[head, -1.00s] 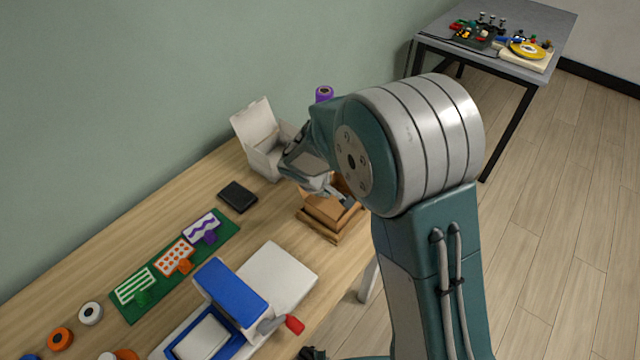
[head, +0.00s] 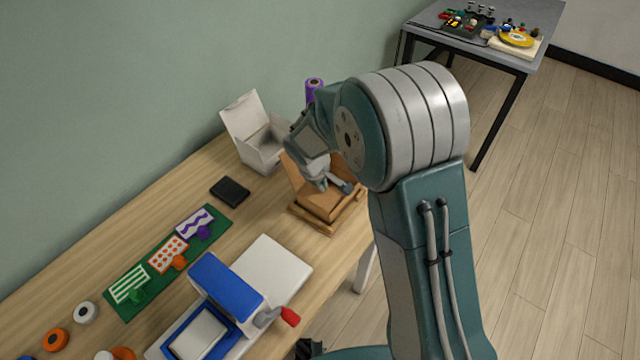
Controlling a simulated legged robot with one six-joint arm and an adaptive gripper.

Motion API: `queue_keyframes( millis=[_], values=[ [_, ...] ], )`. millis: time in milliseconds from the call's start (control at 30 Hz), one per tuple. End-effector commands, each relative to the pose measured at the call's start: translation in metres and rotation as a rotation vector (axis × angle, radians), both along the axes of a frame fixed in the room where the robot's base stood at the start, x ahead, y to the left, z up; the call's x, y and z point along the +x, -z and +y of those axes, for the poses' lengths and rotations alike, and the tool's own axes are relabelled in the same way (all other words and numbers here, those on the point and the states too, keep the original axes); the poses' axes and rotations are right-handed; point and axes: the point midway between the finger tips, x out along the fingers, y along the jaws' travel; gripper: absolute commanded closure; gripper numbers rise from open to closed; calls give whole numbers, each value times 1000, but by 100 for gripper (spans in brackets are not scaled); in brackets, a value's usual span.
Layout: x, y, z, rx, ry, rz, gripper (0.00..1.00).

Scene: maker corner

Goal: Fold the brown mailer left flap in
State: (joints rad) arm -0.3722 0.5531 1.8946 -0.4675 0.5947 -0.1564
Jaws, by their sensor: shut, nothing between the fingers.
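The brown mailer (head: 321,204) sits on a wooden base (head: 312,220) toward the far end of the wooden table. A brown flap (head: 293,175) stands up at its left side, tilted. My gripper (head: 334,188) is shut and empty, over the mailer and to the right of that flap. From this view I cannot tell whether the fingers touch the mailer. My arm hides the mailer's back and right parts.
A white open box (head: 262,150) and a purple spool (head: 314,88) stand behind the mailer. A grey table (head: 480,55) stands beyond.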

Motion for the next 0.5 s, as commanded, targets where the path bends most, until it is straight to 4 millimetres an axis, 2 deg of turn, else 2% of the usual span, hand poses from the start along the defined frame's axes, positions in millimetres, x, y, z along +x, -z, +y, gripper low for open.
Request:
queue_keyframes(
  millis=[233,500],
  values=[
    [5,8,-4,54,0,63,100],
    [8,14,-5,51,-3,60,100]
  ],
)
